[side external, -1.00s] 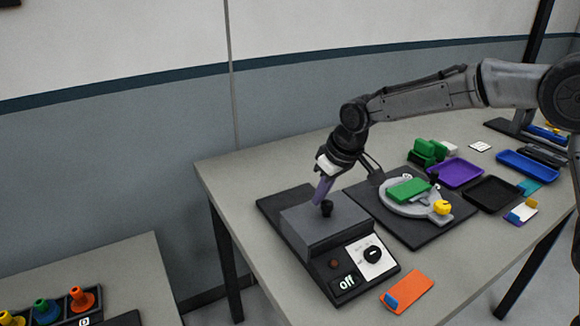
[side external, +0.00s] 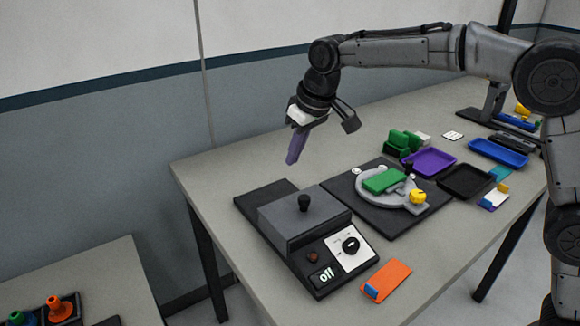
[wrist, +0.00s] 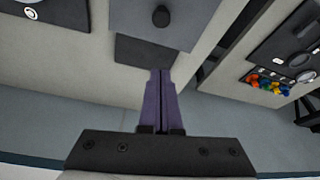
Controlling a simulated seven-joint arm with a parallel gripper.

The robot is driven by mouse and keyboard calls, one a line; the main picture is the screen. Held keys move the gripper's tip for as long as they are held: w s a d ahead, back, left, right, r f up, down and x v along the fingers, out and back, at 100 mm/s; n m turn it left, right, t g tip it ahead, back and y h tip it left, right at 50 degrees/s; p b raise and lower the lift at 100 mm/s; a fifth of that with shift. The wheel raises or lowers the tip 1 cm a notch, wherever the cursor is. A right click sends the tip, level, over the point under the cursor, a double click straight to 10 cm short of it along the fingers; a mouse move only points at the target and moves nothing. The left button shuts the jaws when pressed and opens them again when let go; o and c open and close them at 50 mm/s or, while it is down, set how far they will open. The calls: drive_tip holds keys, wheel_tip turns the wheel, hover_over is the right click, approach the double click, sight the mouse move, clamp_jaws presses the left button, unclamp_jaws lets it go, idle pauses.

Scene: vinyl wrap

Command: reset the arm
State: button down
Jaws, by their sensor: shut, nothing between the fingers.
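My gripper (side external: 292,158) has purple fingers and is shut with nothing in it. In the side external view it hangs in the air above the table's back left part, behind and above a grey box with a black knob (side external: 304,203). The wrist view shows the two fingers (wrist: 161,75) lying together, pointing toward the box's black knob (wrist: 161,16). The fingers touch nothing. The box's control panel has a white dial plate (side external: 351,247), a dark red button and a small display reading "off".
A dark board with a round grey fixture (side external: 404,203) holds a green block and a yellow knob. Purple (side external: 428,162), black and blue (side external: 498,152) trays and green blocks (side external: 403,142) stand behind it. An orange piece (side external: 387,280) lies at the front. A second table is at lower left.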

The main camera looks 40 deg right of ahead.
drive_tip(key=s+d+r+m+t, duration=0.1)
drive_tip(key=s+d+r, duration=0.2)
drive_tip(key=r, duration=0.2)
drive_tip(key=s+d+r+t, duration=0.1)
drive_tip(key=s+d+r, duration=0.1)
drive_tip(key=s+r, duration=0.15)
drive_tip(key=s+d+r, duration=0.3)
drive_tip(key=s+d, duration=0.2)
drive_tip(key=s, duration=0.5)
drive_tip(key=s+d+f, duration=0.1)
drive_tip(key=s+f, duration=0.6)
drive_tip(key=s, duration=0.2)
drive_tip(key=s+d+f+m, duration=0.1)
drive_tip(key=s+d+f, duration=0.1)
drive_tip(key=s+f, duration=0.5)
drive_tip(key=shift+s+d+m+h, duration=0.2)
drive_tip(key=shift+s+m+h, duration=0.15)
drive_tip(key=shift+s, duration=0.9)
drive_tip(key=shift+r, duration=0.1)
